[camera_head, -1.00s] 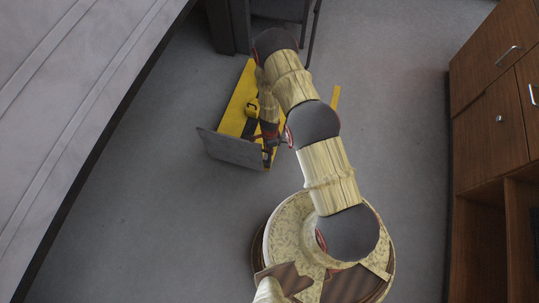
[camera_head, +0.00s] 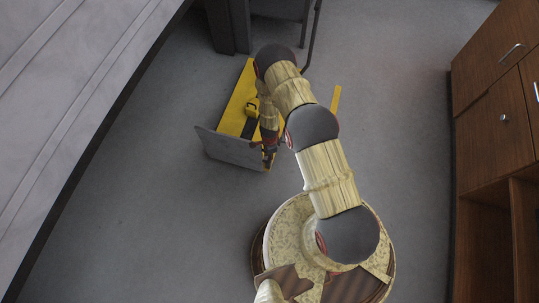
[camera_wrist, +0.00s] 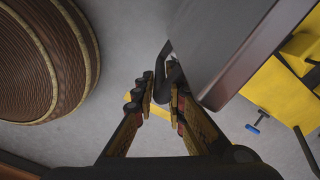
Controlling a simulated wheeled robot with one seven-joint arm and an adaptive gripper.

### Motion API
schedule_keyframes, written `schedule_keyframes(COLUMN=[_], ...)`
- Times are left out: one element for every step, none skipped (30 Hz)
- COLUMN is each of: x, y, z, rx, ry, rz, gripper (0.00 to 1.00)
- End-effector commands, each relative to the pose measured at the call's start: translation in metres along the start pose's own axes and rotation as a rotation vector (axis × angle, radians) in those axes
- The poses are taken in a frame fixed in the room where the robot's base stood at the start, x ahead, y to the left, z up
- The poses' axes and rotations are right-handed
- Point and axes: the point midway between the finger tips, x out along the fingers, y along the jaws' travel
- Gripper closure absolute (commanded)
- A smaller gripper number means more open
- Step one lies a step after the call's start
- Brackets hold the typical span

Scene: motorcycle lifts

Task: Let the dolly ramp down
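The yellow dolly (camera_head: 238,100) stands on the floor, and part of it shows at the right of the wrist view (camera_wrist: 262,88). Its grey ramp (camera_head: 228,147) is a flat plate standing up, tilted, at the dolly's near end. In the wrist view the ramp (camera_wrist: 225,40) fills the upper middle. A dark curved handle (camera_wrist: 163,58) sticks out beside the ramp's edge. My gripper (camera_head: 268,160) is at the ramp's right end. In the wrist view my gripper (camera_wrist: 162,92) has its fingers drawn close together around the handle, which fills the gap between the tips.
A large grey lift platform (camera_head: 75,90) runs along the left. Wooden cabinets (camera_head: 490,120) stand at the right. Dark metal legs (camera_head: 230,25) stand behind the dolly. A blue-ended pin (camera_wrist: 257,122) shows beside the dolly. The floor in front of the ramp (camera_head: 150,220) is clear.

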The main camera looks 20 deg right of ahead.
Motion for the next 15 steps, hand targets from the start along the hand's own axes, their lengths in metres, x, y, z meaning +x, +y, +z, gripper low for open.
schedule_keyframes(x=[0.0,0.0,0.0,0.0,0.0,0.0,-0.0001,-0.0001,-0.0001,-0.0001,-0.0001,-0.0001,-0.0001,-0.0001,-0.0001], y=[0.0,0.0,0.0,0.0,0.0,-0.0001,-0.0001,-0.0001,-0.0001,-0.0001,-0.0001,-0.0001,-0.0002,-0.0002,-0.0002], z=[0.0,0.0,0.0,0.0,0.0,0.0,0.0,0.0,0.0,0.0,0.0,0.0001,0.0001,0.0001,0.0001], rx=[0.0,0.0,0.0,0.0,0.0,0.0,0.0,0.0,0.0,0.0,0.0,0.0,0.0,0.0,0.0], ry=[0.0,0.0,0.0,0.0,0.0,0.0,0.0,0.0,0.0,0.0,0.0,0.0,0.0,0.0,0.0], rz=[0.0,0.0,0.0,0.0,0.0,0.0,0.0,0.0,0.0,0.0,0.0,0.0,0.0,0.0,0.0], gripper=[0.92,0.94,0.96,0.98,0.99,1.0,1.0,1.0,1.0,1.0,1.0,1.0,1.0,1.0,1.0])
